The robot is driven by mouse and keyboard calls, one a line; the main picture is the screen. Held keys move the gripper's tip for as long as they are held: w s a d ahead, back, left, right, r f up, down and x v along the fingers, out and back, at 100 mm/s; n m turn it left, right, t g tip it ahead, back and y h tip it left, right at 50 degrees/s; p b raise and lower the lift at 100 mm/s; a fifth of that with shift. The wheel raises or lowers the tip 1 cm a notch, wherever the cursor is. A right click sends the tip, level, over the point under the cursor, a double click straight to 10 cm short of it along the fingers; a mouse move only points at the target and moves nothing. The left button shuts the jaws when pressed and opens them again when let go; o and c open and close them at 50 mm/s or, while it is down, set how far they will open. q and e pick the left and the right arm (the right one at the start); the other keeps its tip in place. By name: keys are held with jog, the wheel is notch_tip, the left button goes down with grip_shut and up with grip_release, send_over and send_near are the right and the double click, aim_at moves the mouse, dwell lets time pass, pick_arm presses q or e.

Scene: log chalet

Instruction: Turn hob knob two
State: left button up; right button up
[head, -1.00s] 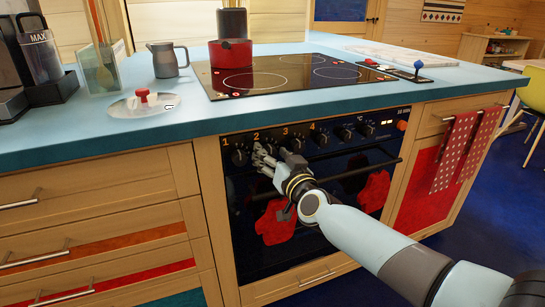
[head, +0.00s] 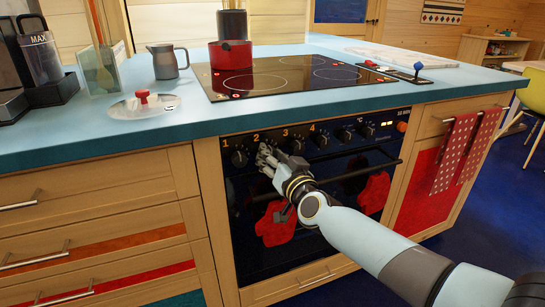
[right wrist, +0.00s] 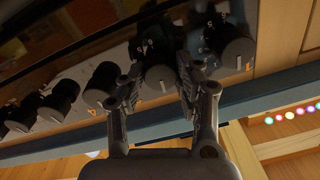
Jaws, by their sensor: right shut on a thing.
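The oven front carries a row of dark knobs under orange numbers. My right gripper (head: 265,158) is at the second place, below the number 2, and covers most of that knob in the head view. In the right wrist view, hob knob two (right wrist: 160,78) stands between the two fingers of my right gripper (right wrist: 158,85), which is shut on it. Knob one (head: 239,158) is just left of the gripper, and knob three (head: 297,146) is to its right. My left gripper is not in view.
A black hob (head: 285,76) with a red pot (head: 230,54) is set in the blue counter (head: 200,122). Below the knobs are the oven handle (head: 352,172) and red mitts (head: 276,224). A grey jug (head: 166,62) and a round lid (head: 143,105) stand left.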

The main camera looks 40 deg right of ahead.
jog(key=m+b, duration=0.1)
jog(key=m, duration=0.9)
jog(key=shift+f+m, duration=0.15)
jog(key=shift+m, duration=0.25)
dwell(0.4)
jog(key=o, duration=1.1)
jog(key=shift+o, duration=0.2)
jog(key=s+a, duration=0.2)
jog(key=s, duration=0.9)
jog(key=shift+s+a+f, duration=0.15)
jog(key=shift+s+a, duration=0.1)
jog(key=shift+s, duration=0.15)
